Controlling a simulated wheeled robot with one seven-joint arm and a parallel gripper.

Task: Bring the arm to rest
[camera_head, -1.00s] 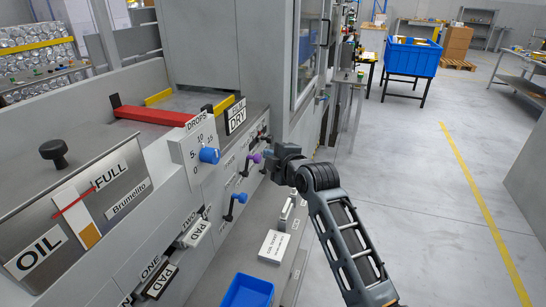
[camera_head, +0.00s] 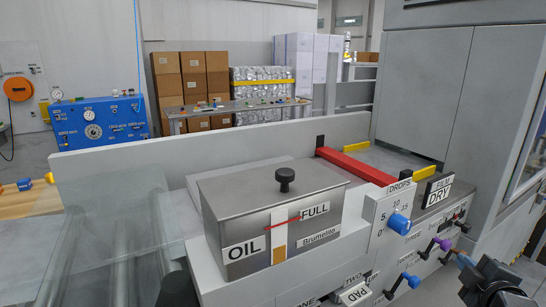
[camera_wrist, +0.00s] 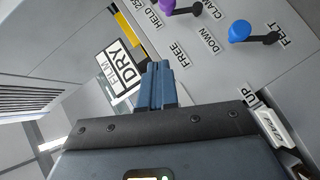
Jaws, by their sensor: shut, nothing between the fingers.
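My gripper (camera_wrist: 160,85) shows in the wrist view with its two dark blue fingers together and nothing between them. It is in front of the machine's panel, near the FILM DRY sign (camera_wrist: 119,66). A lever with a blue knob (camera_wrist: 240,31) and one with a purple knob (camera_wrist: 168,6) are above and to the right of the fingers in that view. I see no contact between the fingers and these levers.
The OIL box (camera_head: 270,215) with its black top knob stands on the machine. Right of it are the DROPS dial (camera_head: 399,223), a red bar (camera_head: 355,165) and the purple lever (camera_head: 441,243). A blue gauge panel (camera_head: 100,122) and stacked cartons stand behind.

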